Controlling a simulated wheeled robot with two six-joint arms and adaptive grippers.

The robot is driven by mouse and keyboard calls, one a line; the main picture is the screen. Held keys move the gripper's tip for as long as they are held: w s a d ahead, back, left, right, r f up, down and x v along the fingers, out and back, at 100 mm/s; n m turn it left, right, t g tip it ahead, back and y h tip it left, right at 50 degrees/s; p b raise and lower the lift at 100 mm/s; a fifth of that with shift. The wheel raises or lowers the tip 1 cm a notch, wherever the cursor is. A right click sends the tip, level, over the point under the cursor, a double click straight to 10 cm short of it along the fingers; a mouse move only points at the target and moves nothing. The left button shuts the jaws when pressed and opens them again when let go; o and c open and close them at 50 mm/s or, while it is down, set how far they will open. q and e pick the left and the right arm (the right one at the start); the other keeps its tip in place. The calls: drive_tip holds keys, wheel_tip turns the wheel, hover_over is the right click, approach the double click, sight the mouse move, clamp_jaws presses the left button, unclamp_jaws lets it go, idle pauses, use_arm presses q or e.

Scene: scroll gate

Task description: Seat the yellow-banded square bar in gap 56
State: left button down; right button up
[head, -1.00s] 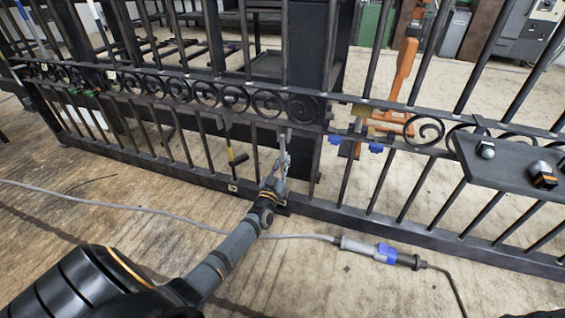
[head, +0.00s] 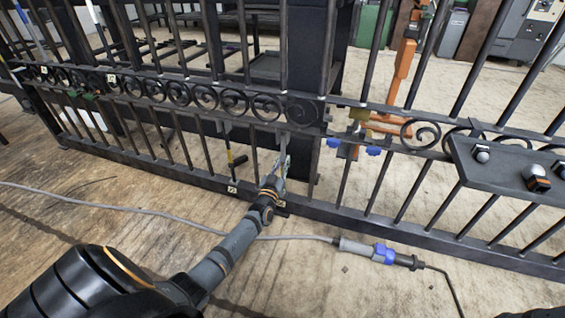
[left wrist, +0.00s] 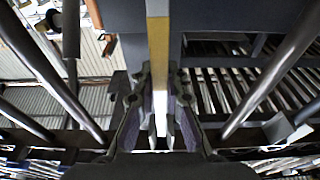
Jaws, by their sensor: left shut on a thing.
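My left gripper (head: 280,172) is at the near side of the black iron gate (head: 215,182), below the scroll band. It is shut on the yellow-banded square bar. In the head view the bar is mostly hidden by the gripper and hard to tell from the gate. Small white tags mark the gate, one on the bottom rail (head: 232,189); their numbers are too small to read. My right gripper is out of view.
Dark round bars (left wrist: 265,80) flank the gripper on both sides. Blue clamp parts (head: 333,143) and an orange clamp (head: 402,65) are to the right. A grey cable with a connector (head: 368,250) crosses the floor.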

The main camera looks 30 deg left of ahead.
use_arm(q)
drive_tip(key=shift+f, duration=0.2)
drive_tip(key=c, duration=1.3)
unclamp_jaws()
drive_tip(key=v, duration=1.2)
drive_tip(key=shift+d+r, duration=0.1)
